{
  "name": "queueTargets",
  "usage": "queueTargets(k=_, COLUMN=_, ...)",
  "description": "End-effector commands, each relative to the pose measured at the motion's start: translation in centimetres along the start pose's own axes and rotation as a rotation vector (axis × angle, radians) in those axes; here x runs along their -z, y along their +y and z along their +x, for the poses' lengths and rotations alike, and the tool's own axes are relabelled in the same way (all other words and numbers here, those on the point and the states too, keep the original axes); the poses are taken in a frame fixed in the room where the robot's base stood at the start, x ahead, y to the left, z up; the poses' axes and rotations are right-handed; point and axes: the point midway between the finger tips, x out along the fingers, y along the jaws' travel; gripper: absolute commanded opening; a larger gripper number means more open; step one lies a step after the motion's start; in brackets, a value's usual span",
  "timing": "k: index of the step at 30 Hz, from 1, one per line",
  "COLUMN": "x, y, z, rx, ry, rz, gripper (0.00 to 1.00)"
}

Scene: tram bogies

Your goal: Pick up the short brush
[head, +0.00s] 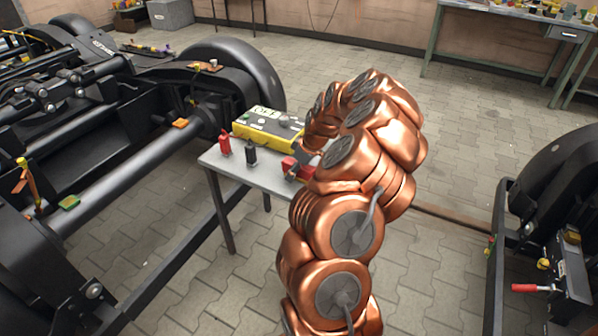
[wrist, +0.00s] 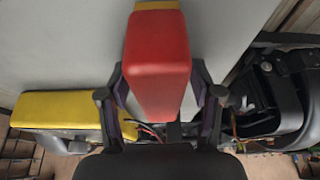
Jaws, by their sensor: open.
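My gripper (wrist: 158,78) is open, with one finger on each side of a red block-like thing (wrist: 158,62) that has a yellow end, in the wrist view. I cannot tell whether the fingers touch it. In the head view this red thing (head: 290,166) shows at the right part of a small grey table (head: 232,175), partly hidden by my gripper (head: 305,162) and arm. No bristles show, so I cannot tell whether it is the short brush.
Black bogie frames are left and right (head: 548,220). A workbench (head: 500,15) is at the back. Paved floor between is clear.

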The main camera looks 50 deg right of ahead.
Motion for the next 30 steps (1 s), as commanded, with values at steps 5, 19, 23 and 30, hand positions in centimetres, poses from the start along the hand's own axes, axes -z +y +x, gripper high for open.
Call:
queueTargets(k=5, x=-0.09, y=0.01, z=0.2, rx=0.0, ry=0.0, rz=0.0, gripper=0.65)
queueTargets(k=19, x=-0.13, y=0.0, z=0.29, rx=0.0, ry=0.0, rz=0.0, gripper=0.62)
queueTargets(k=23, x=-0.12, y=0.0, z=0.28, rx=0.0, ry=0.0, rz=0.0, gripper=0.49)
queueTargets(k=30, x=-0.13, y=-0.01, z=0.29, rx=0.0, ry=0.0, rz=0.0, gripper=0.24)
